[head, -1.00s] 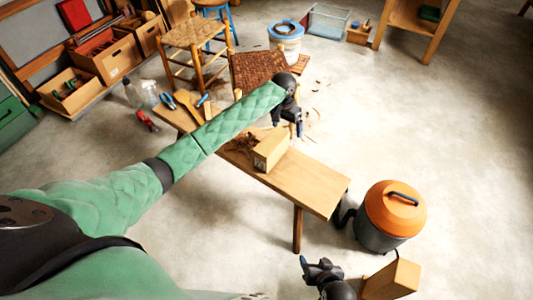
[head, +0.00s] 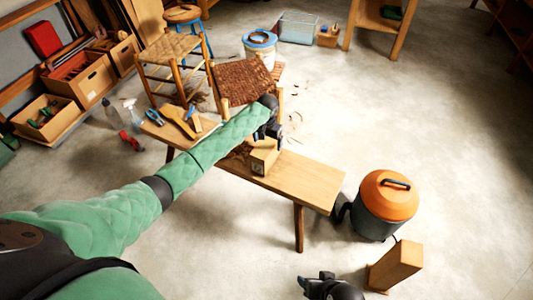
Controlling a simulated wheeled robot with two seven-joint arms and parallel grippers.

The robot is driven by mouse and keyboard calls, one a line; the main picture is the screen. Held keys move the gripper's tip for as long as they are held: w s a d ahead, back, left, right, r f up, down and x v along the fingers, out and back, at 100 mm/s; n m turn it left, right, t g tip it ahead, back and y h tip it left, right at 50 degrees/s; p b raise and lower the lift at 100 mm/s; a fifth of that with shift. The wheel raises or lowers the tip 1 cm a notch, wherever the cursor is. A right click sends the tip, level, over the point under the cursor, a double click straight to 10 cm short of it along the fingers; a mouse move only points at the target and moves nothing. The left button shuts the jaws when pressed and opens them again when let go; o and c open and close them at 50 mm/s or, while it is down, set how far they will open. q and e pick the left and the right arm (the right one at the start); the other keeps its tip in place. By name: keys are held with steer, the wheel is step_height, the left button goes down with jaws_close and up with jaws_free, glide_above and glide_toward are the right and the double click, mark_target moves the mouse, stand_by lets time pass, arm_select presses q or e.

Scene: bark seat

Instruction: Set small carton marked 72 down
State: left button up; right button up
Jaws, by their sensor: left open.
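A small tan carton (head: 263,158) rests on the wooden bench (head: 302,181). A dark mark shows on its near face, but I cannot read a number. My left gripper (head: 270,134) is open at the carton's far upper side, and part of the carton's top is hidden. I cannot tell whether the fingers touch it. My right gripper (head: 308,283) is low at the bottom edge, apart from the bench. I cannot tell whether its jaws are open.
Pliers (head: 154,116) and a wooden mallet-like tool (head: 179,119) lie on the bench's left end. A woven chair (head: 242,80) stands behind. An orange-lidded vacuum (head: 388,197) stands right of the bench; a tall wooden block (head: 397,264) is nearer. The bench's right part is clear.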

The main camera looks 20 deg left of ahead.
arm_select(q)
step_height(320, 180, down, 5)
steer(key=shift+a, duration=0.1)
arm_select(e)
step_height(320, 180, up, 2)
steer(key=shift+s+d, duration=0.1)
steer(key=shift+s, duration=0.05)
arm_select(q)
steer(key=c, duration=1.4)
steer(key=shift+o, duration=0.2)
steer(key=shift+r, duration=0.1)
steer(key=shift+r, duration=0.1)
steer(key=shift+r, duration=0.25)
steer(key=r, duration=0.2)
steer(key=d+r, duration=0.1)
steer(key=r, duration=0.1)
steer(key=shift+d, duration=0.15)
steer(key=w+d+r+b, duration=0.1)
steer(key=d+r, duration=0.5)
steer(key=d, duration=0.4)
steer(key=shift+r, duration=0.15)
arm_select(e)
steer(key=f, duration=0.6)
steer(key=shift+w+a, duration=0.2)
steer(key=shift+w, duration=0.15)
